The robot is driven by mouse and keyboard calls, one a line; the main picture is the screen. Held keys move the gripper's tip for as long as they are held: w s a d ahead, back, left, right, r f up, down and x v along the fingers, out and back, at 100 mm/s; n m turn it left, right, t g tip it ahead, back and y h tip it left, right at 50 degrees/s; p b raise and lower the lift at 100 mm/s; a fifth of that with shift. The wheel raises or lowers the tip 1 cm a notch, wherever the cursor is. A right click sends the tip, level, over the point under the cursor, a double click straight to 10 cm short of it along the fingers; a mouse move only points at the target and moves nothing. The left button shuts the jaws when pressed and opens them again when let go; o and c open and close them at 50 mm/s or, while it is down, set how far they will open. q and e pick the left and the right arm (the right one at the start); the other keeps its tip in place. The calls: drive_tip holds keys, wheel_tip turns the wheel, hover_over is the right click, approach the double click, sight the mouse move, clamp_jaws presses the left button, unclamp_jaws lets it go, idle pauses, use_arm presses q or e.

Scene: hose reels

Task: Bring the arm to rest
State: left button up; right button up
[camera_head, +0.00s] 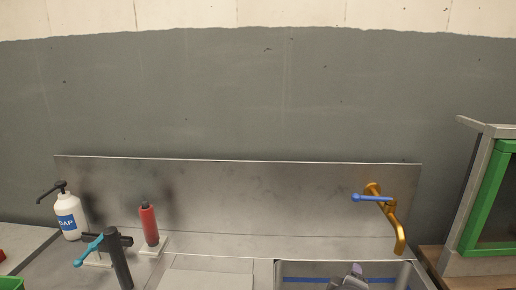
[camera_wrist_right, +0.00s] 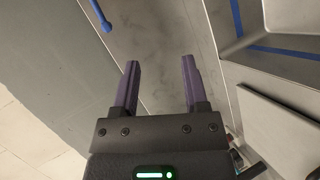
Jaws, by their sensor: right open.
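My right gripper (camera_wrist_right: 160,62) is open, with two purple fingers apart and nothing between them. Part of it, grey and purple, shows at the bottom edge of the head view (camera_head: 352,277), in front of the sink (camera_head: 285,267). The rest of the right arm is out of frame. A brass tap (camera_head: 391,220) with a blue lever (camera_head: 371,197) is on the metal backsplash, right of and beyond the gripper, and apart from it. My left gripper is not in view.
A white soap bottle (camera_head: 68,222), a black tap (camera_head: 120,262) with a cyan lever (camera_head: 88,250) and a red bottle (camera_head: 149,225) stand at the left. A green-framed cabinet (camera_head: 470,225) stands at the right. The steel backsplash (camera_head: 240,190) is bare in the middle.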

drive_tip(key=s+a+f+m+g+y, duration=0.1)
drive_tip(key=s+f+m+g+y, duration=0.2)
drive_tip(key=s, duration=0.6)
drive_tip(key=s+a+f+m+g+y, duration=0.1)
drive_tip(key=s+a+f+m+g, duration=0.3)
drive_tip(key=s, duration=0.6)
drive_tip(key=s+d+f+m+g+y, duration=0.15)
drive_tip(key=s+f, duration=0.25)
drive_tip(key=s, duration=0.5)
wheel_tip(320, 180, down, 19)
drive_tip(key=s+g+b, duration=0.2)
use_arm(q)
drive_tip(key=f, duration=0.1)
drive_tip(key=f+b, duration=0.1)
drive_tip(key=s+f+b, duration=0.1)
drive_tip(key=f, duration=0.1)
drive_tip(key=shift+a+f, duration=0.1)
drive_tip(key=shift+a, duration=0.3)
use_arm(e)
drive_tip(key=s+d+f+g, duration=0.1)
drive_tip(key=s+d+f, duration=0.2)
drive_tip(key=s+f, duration=1)
drive_tip(key=shift+s+f, duration=0.25)
drive_tip(key=shift+s, duration=0.05)
